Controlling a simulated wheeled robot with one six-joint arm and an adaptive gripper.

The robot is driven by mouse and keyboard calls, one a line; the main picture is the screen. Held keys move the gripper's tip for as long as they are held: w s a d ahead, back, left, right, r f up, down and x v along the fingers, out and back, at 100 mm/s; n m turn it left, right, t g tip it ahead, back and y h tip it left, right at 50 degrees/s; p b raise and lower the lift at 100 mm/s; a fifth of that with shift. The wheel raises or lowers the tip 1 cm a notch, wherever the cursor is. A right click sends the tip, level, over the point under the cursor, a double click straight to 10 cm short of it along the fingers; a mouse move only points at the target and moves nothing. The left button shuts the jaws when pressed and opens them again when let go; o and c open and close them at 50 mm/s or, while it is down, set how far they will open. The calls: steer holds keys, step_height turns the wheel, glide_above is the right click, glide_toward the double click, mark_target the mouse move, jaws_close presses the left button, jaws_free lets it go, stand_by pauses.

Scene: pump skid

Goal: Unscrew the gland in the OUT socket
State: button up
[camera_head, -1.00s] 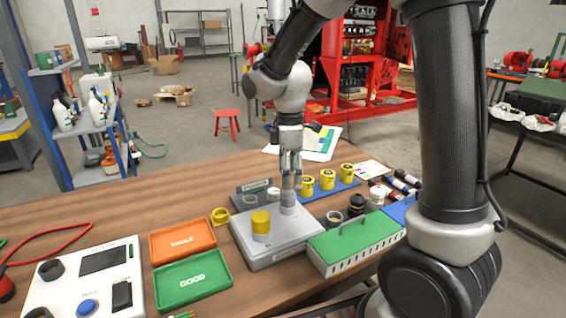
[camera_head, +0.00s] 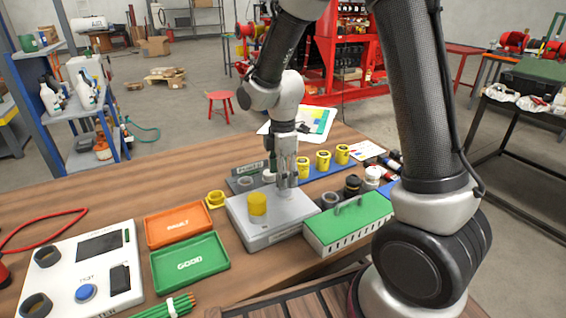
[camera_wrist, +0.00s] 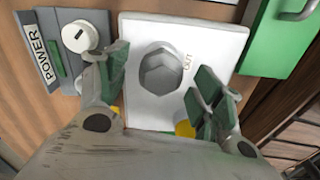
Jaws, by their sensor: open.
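The grey pump block (camera_head: 262,238) stands on the wooden bench. In the wrist view its pale top (camera_wrist: 215,35) carries the OUT mark. The gland (camera_wrist: 167,72), a grey six-sided piece, sits beside that mark. My gripper (camera_wrist: 160,85) is open over the block, with its green-padded fingers apart on either side of the gland. I cannot tell whether they touch it. In the head view my gripper (camera_head: 287,180) points down at the block's right part. A yellow round piece (camera_head: 257,204) stands on the block's left part; the gripper mostly hides it in the wrist view.
Green GOOD tray (camera_head: 190,284) and orange RESULT tray (camera_head: 178,225) lie left of the block. A green-topped box (camera_head: 348,222) stands close on the right. Yellow pieces (camera_head: 323,160) stand behind. A white test panel (camera_head: 85,265) is at far left.

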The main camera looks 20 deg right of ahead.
steer(key=shift+f, duration=0.3)
